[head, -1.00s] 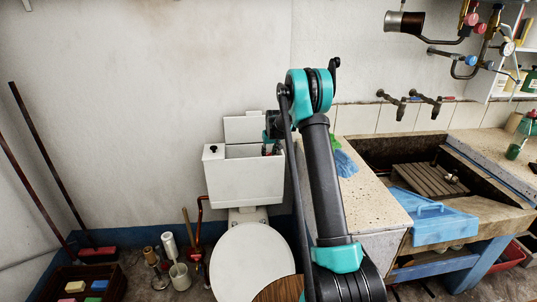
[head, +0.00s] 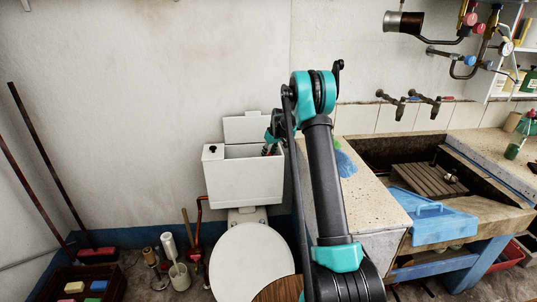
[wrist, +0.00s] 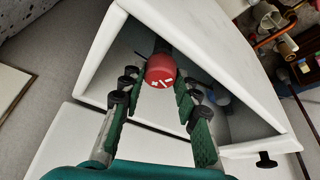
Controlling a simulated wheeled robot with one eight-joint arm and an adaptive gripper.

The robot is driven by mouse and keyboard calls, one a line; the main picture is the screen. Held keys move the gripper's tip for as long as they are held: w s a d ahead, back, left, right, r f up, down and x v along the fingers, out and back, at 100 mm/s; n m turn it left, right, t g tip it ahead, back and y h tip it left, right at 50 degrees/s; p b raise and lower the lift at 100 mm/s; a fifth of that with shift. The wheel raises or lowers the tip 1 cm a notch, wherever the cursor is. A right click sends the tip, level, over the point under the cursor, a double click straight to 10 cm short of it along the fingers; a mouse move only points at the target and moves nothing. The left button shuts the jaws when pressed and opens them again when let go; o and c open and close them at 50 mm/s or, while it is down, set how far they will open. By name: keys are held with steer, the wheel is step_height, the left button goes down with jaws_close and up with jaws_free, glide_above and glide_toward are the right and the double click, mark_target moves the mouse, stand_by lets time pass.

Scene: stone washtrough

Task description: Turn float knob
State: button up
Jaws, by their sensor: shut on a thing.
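The float knob (wrist: 160,70) is round and red with white marks on its face. It sits inside the open white toilet cistern (head: 243,182), and the wrist view shows the cistern's rim (wrist: 215,75) around it. My gripper (wrist: 156,77) reaches into the cistern from above, with one green-padded finger on each side of the knob, shut on it. In the head view my gripper (head: 269,149) is small at the cistern's right end, and the knob itself cannot be made out there.
The cistern lid (head: 245,127) stands against the wall behind. A black button (wrist: 265,160) is at the cistern's other end. A stone counter (head: 370,195) with a blue cloth (head: 345,163) is close on the right. Brushes and a crate stand at left.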

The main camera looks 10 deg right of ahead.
steer(key=o, duration=1.2)
steer(key=shift+c, duration=0.2)
steer(key=v, duration=1.2)
